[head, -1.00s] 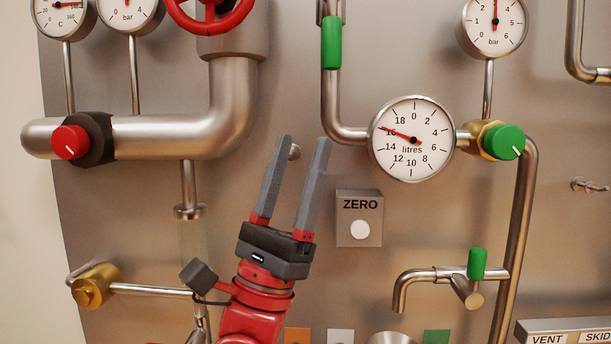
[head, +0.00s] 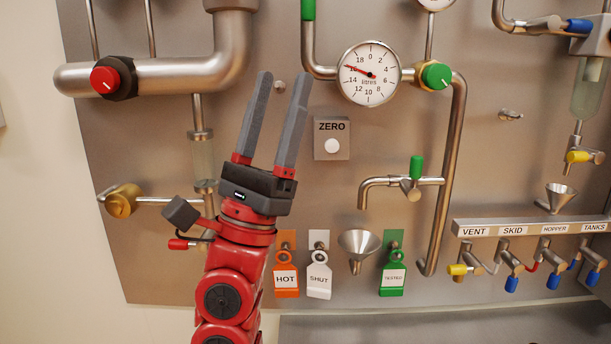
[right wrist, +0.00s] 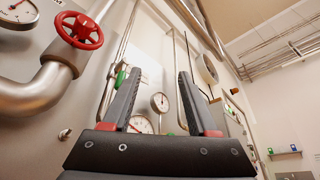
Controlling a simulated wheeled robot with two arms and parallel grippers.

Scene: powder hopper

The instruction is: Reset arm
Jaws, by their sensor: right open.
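My right gripper (head: 277,120) is raised in front of the metal panel, its two grey fingers pointing up and spread apart with nothing between them. My red right arm (head: 230,295) rises from the bottom of the head view. My left gripper is not in view.
The litres gauge (head: 368,74), a green knob (head: 436,76) and a tap (head: 400,185) are to the right. Tags HOT (head: 286,280) and SHUT (head: 319,281) hang beside a funnel (head: 359,245). A labelled valve rail (head: 530,226) juts out at right. A red handwheel (right wrist: 79,30) shows in the wrist view.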

